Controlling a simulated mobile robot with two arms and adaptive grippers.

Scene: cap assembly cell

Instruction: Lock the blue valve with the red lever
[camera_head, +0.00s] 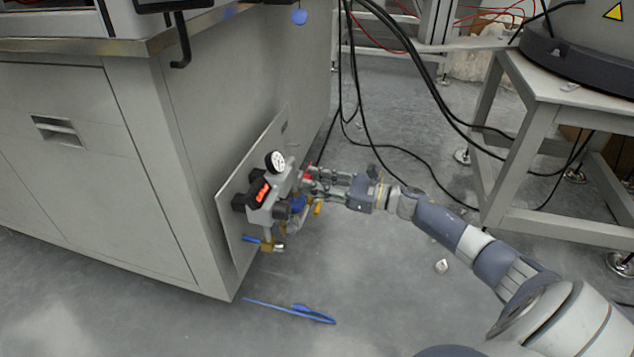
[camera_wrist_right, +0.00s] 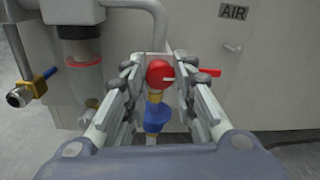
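The valve's red part shows in the right wrist view as a round red knob (camera_wrist_right: 159,73). A red lever (camera_wrist_right: 208,72) sticks out to the right, beyond the right finger. Below the knob are a brass fitting and a blue valve body (camera_wrist_right: 157,117). In the head view the blue body (camera_head: 298,203) and a bit of red (camera_head: 306,173) show on the panel assembly. My right gripper (camera_head: 311,181) is open, its fingers on either side of the knob. I cannot tell whether they touch it. My left gripper is not in view.
The assembly with a round gauge (camera_head: 276,161) is on a plate (camera_head: 231,205) on the cabinet's side. A blue-handled brass valve (camera_head: 266,244) is lower left. A blue object (camera_head: 306,312) lies on the floor. Black cables (camera_head: 422,172) hang and trail behind my right arm, near a grey table (camera_head: 538,135).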

